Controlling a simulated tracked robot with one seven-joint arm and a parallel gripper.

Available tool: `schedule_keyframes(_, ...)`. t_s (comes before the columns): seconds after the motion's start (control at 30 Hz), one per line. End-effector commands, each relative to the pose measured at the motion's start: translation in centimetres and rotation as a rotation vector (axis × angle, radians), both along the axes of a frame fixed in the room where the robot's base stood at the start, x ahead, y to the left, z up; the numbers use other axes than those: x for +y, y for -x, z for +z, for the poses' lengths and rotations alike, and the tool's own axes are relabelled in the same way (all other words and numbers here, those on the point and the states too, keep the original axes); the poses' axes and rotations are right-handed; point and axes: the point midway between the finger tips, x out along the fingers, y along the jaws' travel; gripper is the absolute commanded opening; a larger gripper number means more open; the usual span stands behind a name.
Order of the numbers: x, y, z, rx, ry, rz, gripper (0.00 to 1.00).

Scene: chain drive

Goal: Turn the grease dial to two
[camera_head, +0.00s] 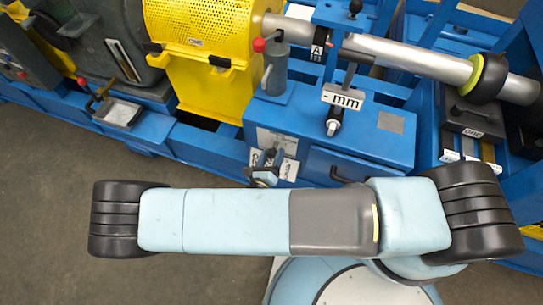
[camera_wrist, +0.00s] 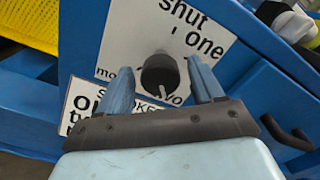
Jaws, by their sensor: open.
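The grease dial (camera_wrist: 159,72) is a dark round knob on a white plate (camera_wrist: 120,40) lettered "shut" above and "one" to the right; other lettering beside and below it is partly covered. A pale mark shows at the knob's lower edge; I cannot tell which setting it marks. My gripper (camera_wrist: 158,68) is open, with its two blue fingers on either side of the knob; whether they touch it is unclear. In the head view my gripper (camera_head: 267,163) is in front of the white plate (camera_head: 275,142) on the blue cabinet's front, and the knob is hard to make out.
A second lettered plate (camera_wrist: 85,100) lies below left of the dial. A dark handle (camera_wrist: 290,135) sits to the right. Open floor lies at the left.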

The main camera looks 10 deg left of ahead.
Motion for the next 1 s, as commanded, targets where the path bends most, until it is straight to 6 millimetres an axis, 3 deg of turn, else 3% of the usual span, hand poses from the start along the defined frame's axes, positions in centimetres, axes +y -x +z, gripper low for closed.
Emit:
schedule_keyframes(0.13,-0.01,0.0,0.01,0.0,0.0,0.0,0.67)
schedule_keyframes(0.7,0.02,0.02,-0.01,0.0,-0.001,0.0,0.12)
schedule_keyframes(1.0,0.04,-0.01,-0.02,-0.01,-0.117,-0.002,0.12)
